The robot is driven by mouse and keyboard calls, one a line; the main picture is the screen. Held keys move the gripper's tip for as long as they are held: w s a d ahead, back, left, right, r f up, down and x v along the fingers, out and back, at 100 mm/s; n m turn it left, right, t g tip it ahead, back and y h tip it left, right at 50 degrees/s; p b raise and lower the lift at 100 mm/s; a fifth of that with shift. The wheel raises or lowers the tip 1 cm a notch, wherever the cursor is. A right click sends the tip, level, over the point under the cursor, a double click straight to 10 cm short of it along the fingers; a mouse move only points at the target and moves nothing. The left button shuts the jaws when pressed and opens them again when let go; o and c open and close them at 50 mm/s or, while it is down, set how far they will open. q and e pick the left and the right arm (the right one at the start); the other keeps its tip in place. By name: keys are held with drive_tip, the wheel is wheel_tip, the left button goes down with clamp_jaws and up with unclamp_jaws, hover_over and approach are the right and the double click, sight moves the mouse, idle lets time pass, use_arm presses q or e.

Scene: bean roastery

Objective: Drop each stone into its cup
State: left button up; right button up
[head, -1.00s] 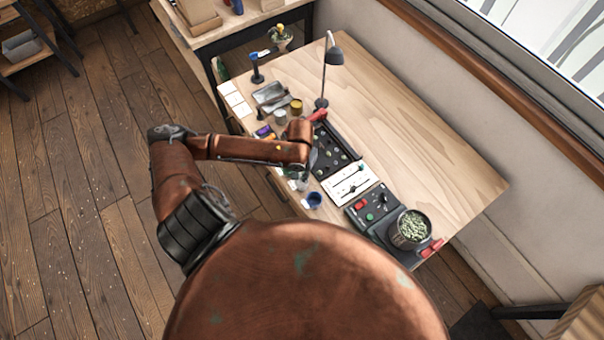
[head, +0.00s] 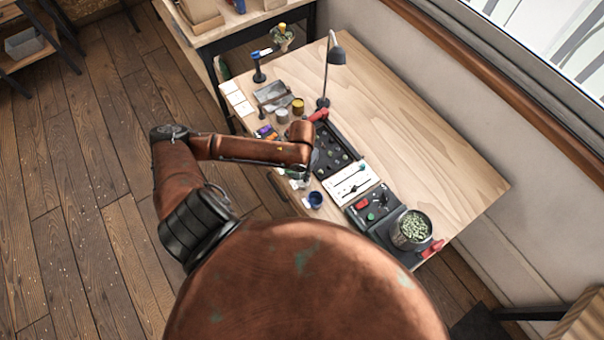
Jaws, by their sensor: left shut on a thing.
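My left gripper (head: 301,173) hangs at the near edge of the workbench, close to the dark sorting tray and just behind the blue cup (head: 315,200). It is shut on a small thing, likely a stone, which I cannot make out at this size. A pale cup (head: 296,184) stands beside the blue one, partly covered by the gripper. The black tray (head: 349,146) holds several small beans or stones; my arm covers its left side. My right gripper is not in view.
A white card (head: 343,188) lies right of the tray, then a black control box (head: 365,216) and a pot of green beans (head: 410,229). A desk lamp (head: 334,56), tins (head: 297,106) and a metal scoop tray (head: 271,95) stand behind. The bench's far side is clear.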

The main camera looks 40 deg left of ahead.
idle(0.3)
use_arm(q)
drive_tip(key=o, duration=0.8)
wheel_tip(320, 180, up, 12)
idle(0.6)
